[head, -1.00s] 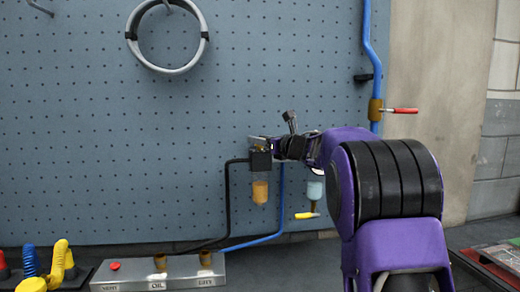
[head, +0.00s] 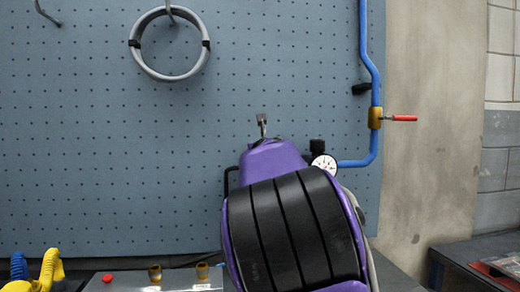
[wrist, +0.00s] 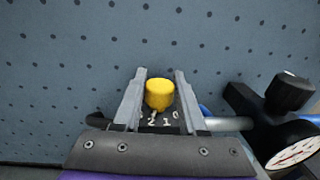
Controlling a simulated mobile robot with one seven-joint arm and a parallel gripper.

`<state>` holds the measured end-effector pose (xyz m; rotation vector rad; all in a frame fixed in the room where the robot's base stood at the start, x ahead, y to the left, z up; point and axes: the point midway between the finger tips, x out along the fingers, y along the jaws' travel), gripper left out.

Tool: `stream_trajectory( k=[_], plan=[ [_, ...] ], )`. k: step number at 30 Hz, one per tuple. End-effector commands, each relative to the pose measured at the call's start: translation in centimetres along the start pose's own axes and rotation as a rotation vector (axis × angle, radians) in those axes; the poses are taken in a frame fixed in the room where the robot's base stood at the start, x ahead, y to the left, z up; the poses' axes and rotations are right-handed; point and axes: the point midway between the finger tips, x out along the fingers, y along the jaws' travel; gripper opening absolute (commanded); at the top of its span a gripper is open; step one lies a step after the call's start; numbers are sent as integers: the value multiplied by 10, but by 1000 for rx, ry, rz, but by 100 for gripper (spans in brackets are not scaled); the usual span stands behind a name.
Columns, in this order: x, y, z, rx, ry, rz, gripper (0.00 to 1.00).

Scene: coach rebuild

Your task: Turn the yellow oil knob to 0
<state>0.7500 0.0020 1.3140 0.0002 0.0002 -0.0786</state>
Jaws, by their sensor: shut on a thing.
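White numbers, with 2, 1 and 0 readable, show on a dark face just below the knob, partly cut off by my gripper. In the head view my purple and black arm covers the knob and the fingers.
A round gauge (head: 323,162) under a black knob (head: 317,146) stands close to the right of my arm. A blue pipe (head: 364,60) with a red-handled valve (head: 376,117) runs up the pegboard (head: 90,150). A metal block (head: 205,276) with a red button lies below.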

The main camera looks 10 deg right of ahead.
Motion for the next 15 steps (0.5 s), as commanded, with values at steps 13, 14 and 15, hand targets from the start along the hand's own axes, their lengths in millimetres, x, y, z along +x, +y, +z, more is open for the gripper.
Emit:
stream_trajectory(
  k=[13, 14, 15],
  plan=[
    [1, 3, 0, -7, -1, -203, 0],
    [0, 3, 1, -7, -1, -219, 0],
    [1, 3, 0, -7, -1, -242, 0]
  ],
)
